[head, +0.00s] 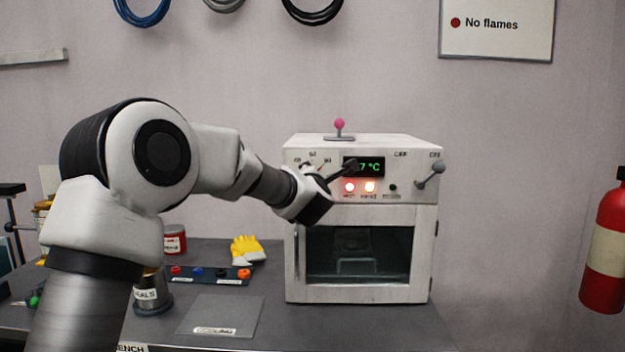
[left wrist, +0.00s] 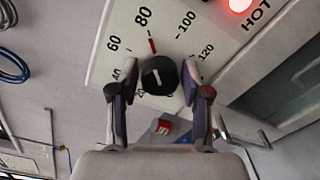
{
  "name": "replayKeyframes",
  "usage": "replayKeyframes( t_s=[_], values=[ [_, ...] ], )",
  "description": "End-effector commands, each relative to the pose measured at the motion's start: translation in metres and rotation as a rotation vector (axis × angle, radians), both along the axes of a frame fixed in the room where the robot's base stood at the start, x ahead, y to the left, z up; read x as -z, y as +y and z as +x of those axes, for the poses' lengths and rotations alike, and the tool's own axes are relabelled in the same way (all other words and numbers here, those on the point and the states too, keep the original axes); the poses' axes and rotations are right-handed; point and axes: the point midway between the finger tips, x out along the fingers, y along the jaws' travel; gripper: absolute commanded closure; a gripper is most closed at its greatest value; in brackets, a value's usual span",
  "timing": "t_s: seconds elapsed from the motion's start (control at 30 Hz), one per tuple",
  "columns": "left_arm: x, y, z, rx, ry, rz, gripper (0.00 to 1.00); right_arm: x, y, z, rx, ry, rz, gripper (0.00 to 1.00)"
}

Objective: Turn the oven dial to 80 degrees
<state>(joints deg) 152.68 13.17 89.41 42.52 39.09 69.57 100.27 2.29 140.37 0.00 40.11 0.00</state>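The white oven (head: 357,257) stands on the bench with its door shut. My left gripper (head: 328,168) is in front of the upper left of its panel and hides the dial in the head view. In the left wrist view the black dial (left wrist: 159,76) has a short white line on its face. Printed numbers, among them 60, 80, 100 and 120, surround it, with a red mark (left wrist: 152,44) just below 80. My right gripper is out of view.
The green display (head: 364,167) is partly covered by a finger; "7 °C" shows. Red and orange lamps (head: 349,187) glow below it.

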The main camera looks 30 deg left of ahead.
Motion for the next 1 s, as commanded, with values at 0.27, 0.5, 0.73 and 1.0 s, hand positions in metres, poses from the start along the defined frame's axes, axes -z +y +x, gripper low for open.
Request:
replayKeyframes(
  t_s=[0.27, 0.5, 0.73, 1.0],
  values=[
    [0.0, 0.0, 0.0, 0.0, 0.001, 0.001, 0.38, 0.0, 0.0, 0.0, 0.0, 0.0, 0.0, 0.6],
    [-0.002, -0.014, -0.021, 0.002, 0.0, 0.001, 0.38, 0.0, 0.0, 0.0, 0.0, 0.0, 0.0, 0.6],
    [-0.003, -0.045, -0.072, 0.002, 0.001, 0.003, 0.38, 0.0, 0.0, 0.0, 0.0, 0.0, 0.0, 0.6],
    [-0.003, -0.063, -0.102, 0.0, 0.001, 0.001, 0.38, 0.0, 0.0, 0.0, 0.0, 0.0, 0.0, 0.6]
  ],
)
